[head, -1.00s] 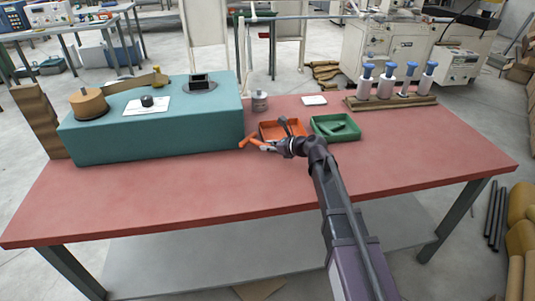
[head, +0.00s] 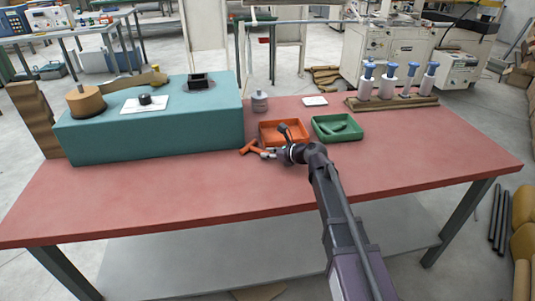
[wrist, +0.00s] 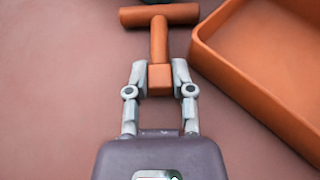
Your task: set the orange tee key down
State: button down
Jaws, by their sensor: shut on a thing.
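The orange tee key (head: 250,147) is in my gripper (head: 266,154), just in front of the teal winder box's right end. In the wrist view the tee key (wrist: 159,38) has its crossbar away from me, and its stem runs back between the fingers. My gripper (wrist: 160,79) is shut on the square end of the stem. The key is over or on the red tabletop, left of the orange tray (wrist: 262,80); I cannot tell whether it touches the table.
The orange tray (head: 264,139) and a green tray (head: 318,136) with a green piece inside stand beside my wrist. The teal box (head: 150,140) is at the left. A grey jar (head: 260,103) and blue-topped bottles (head: 388,80) stand behind. The front of the red table (head: 200,185) is clear.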

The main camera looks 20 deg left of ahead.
jog(key=c, duration=0.8)
grip_release()
jog(key=shift+o, duration=0.2)
jog(key=shift+r, duration=0.1)
jog(key=p+v, duration=0.5)
jog(key=v, duration=0.7)
